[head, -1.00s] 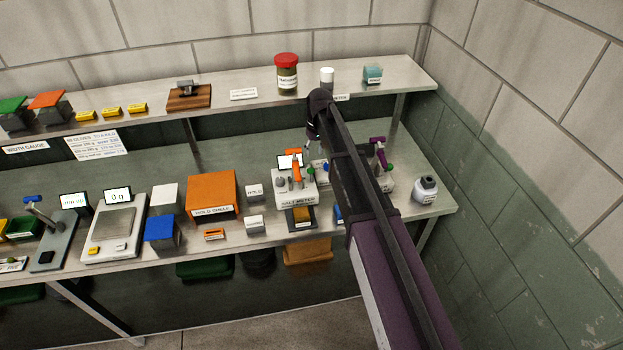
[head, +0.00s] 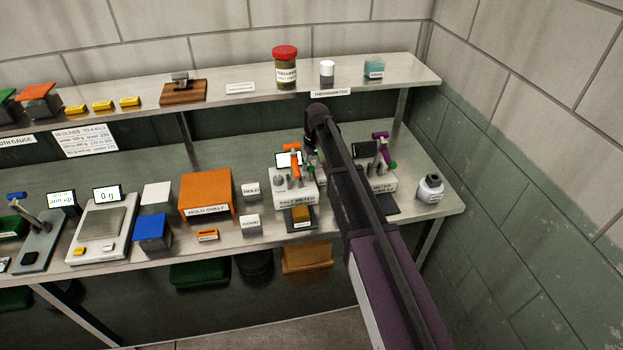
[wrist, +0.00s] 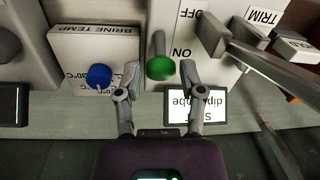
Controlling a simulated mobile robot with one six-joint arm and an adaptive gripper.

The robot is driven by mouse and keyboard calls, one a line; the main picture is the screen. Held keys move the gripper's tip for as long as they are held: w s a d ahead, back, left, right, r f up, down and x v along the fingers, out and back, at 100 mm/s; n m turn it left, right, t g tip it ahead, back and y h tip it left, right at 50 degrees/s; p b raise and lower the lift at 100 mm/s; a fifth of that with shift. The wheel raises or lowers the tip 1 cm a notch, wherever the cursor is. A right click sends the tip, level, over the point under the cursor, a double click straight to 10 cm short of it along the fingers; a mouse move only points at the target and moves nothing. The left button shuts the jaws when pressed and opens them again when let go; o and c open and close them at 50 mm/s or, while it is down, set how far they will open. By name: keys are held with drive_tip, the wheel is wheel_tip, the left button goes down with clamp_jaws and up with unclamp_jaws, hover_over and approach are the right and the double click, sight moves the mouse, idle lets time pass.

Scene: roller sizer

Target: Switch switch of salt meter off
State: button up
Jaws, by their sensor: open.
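The salt meter (head: 282,202) is a white box on the bench, with a small lit screen and an orange piece on top in the head view. In the wrist view its screen (wrist: 196,107) reads upside down, with "dip probe" legible. Its switch (wrist: 160,66) is a grey lever with a green ball tip, beside the printed words ON and OFF; the ball lies nearer ON. My gripper (wrist: 158,75) is open, with one finger on each side of the green ball. I cannot tell whether either finger touches it. My arm hides part of the meter in the head view.
A brine temp box (wrist: 95,50) with a blue knob stands close to the left finger in the wrist view.

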sight(312, 167)
drive_tip(key=shift+a+f+b, duration=0.15)
drive_tip(key=shift+f+b, duration=1.45)
drive_tip(key=shift+f, duration=0.3)
drive_tip(key=shift+c, duration=0.2)
clamp_jaws()
